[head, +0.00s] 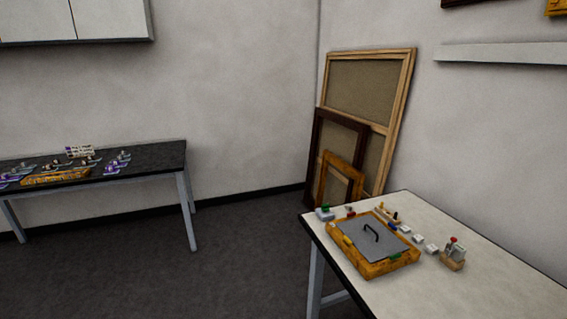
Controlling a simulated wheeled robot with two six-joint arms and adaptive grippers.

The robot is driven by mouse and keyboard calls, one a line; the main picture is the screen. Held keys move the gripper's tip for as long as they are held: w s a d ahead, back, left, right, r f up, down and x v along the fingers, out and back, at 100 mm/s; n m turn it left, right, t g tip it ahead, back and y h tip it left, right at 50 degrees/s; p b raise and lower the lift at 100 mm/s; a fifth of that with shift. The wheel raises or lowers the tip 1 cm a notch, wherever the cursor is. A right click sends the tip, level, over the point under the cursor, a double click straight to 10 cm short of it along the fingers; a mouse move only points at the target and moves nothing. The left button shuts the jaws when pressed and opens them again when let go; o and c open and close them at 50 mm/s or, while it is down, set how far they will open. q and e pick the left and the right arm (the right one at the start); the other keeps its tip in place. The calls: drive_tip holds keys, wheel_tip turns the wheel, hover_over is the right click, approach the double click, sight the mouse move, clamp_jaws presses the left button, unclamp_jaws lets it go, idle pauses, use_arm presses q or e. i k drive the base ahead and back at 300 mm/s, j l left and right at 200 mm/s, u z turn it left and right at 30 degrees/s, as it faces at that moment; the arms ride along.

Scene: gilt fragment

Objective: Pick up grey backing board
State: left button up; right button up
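The grey backing board (360,240) lies flat in a gilt, orange-yellow frame (378,270) on the white-topped table at the right. A black curved handle (371,233) stands up from the middle of the board. The frame lies near the table's left edge, with small green and yellow pieces at its rim. Neither of my grippers shows in the head view.
Small blocks and tools, including a red-knobbed piece (453,255), line the far side of the frame. The white table (480,292) is clear at its near right. A dark bench (150,158) with small items stands at the left. Frames (370,85) lean in the corner. Open floor (240,265) lies between the tables.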

sight(374, 241)
drive_tip(key=i+j+z, duration=0.1)
drive_tip(key=z, duration=0.75)
drive_tip(key=i+j+z, duration=0.4)
drive_tip(key=j, duration=0.25)
drive_tip(key=i+j+z, duration=0.15)
drive_tip(key=j, duration=0.2)
drive_tip(key=j+z, duration=0.2)
drive_tip(key=j, duration=0.15)
drive_tip(key=i+j+z, duration=0.2)
drive_tip(key=j, duration=0.2)
drive_tip(key=k, duration=0.05)
